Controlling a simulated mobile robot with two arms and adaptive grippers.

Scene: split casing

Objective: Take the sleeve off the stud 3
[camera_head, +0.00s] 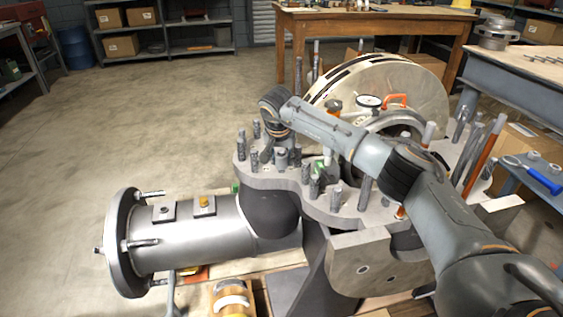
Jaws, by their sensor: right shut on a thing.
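The split casing's grey flange (285,180) carries several upright studs, some with short grey sleeve-like pieces around them. My right gripper (280,146) points down over the flange's far left part, among the studs. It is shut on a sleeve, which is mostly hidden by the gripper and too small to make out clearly. A short grey cylinder (281,159) stands just below the fingers; I cannot tell whether it is part of the held sleeve. No numbers are readable on the studs, so stud 3 cannot be picked out. My left gripper is not in view.
Taller rods (484,152), one orange-brown, stand at the right of the casing. A round cream casing part (415,82) with a dial gauge (368,101) rises behind. A flanged pipe (190,238) extends left. Open floor (130,130) lies left; a workbench (530,75) stands right.

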